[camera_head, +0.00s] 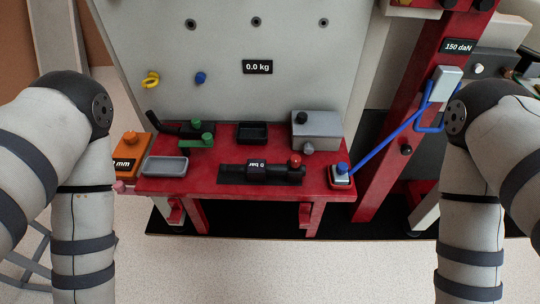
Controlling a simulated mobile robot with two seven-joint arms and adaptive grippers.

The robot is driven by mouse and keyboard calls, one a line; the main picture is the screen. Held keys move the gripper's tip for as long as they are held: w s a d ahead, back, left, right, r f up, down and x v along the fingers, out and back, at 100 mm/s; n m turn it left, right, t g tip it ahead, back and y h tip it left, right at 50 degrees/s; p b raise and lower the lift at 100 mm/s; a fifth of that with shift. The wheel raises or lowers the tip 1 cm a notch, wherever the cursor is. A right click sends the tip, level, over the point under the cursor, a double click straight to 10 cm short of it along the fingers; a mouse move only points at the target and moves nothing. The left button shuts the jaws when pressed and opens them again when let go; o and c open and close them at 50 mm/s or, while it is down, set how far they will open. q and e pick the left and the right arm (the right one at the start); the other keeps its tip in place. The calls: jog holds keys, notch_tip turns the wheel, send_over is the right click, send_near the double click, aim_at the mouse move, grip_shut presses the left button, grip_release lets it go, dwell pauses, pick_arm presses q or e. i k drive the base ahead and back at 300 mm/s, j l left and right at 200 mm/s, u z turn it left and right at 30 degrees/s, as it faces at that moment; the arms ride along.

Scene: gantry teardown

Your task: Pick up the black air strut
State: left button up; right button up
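A black cylinder with a "0 bar" label (268,175) lies lengthwise on the red bench (210,188), near its front edge; it looks like the air strut. A red knob (295,160) stands up near its right end. A darker flat piece shows at its left end, and I cannot tell whether it is a part of the strut or a holder. My two arms hang down at the left and right sides of the head view. Both grippers are below the picture, out of view, and nothing of mine touches the strut.
A grey tray (165,167), a green clamp-like part (198,142), a small black tray (252,133) and a grey box (317,130) surround the strut. A blue-handled lever (390,137) rises at the right beside a red post (405,110). An orange block (130,153) stands left.

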aim_at(255, 170)
jog(key=l+u, duration=0.15)
jog(key=l, duration=0.35)
jog(key=l+u, duration=0.2)
jog(key=l, duration=0.3)
jog(key=k+l+u, duration=0.15)
jog(key=l, duration=0.35)
jog(key=l+u, duration=0.15)
jog(key=l, duration=0.35)
jog(key=k, duration=0.05)
